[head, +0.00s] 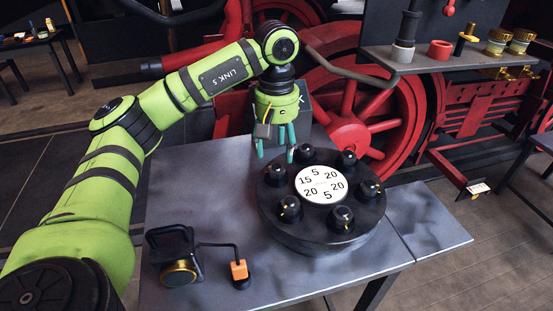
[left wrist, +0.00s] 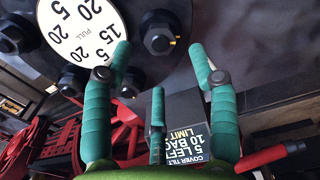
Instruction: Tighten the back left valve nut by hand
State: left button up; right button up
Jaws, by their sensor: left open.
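A round dark valve cover (head: 319,230) lies on the table, with several black nuts around its white number plate (head: 321,184). The nut at the cover's left (head: 275,174) seems to be the one near the fingertips in the left wrist view (left wrist: 159,40). My left gripper (head: 276,155) is open and empty, its teal fingers pointing down over the cover's back left edge. I see no clear contact. My right gripper is out of view.
A dark device with a brass ring (head: 179,272) and an orange block on a bent arm (head: 239,270) stand at the table's front left. A cover-tilt sign (left wrist: 185,140) is behind the gripper. Red wheels (head: 350,130) and a shelf with parts (head: 440,65) are behind.

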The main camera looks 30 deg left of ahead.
pick_arm(q)
notch_tip(320, 180, up, 7)
jog(key=shift+f, duration=0.2)
dwell(0.5)
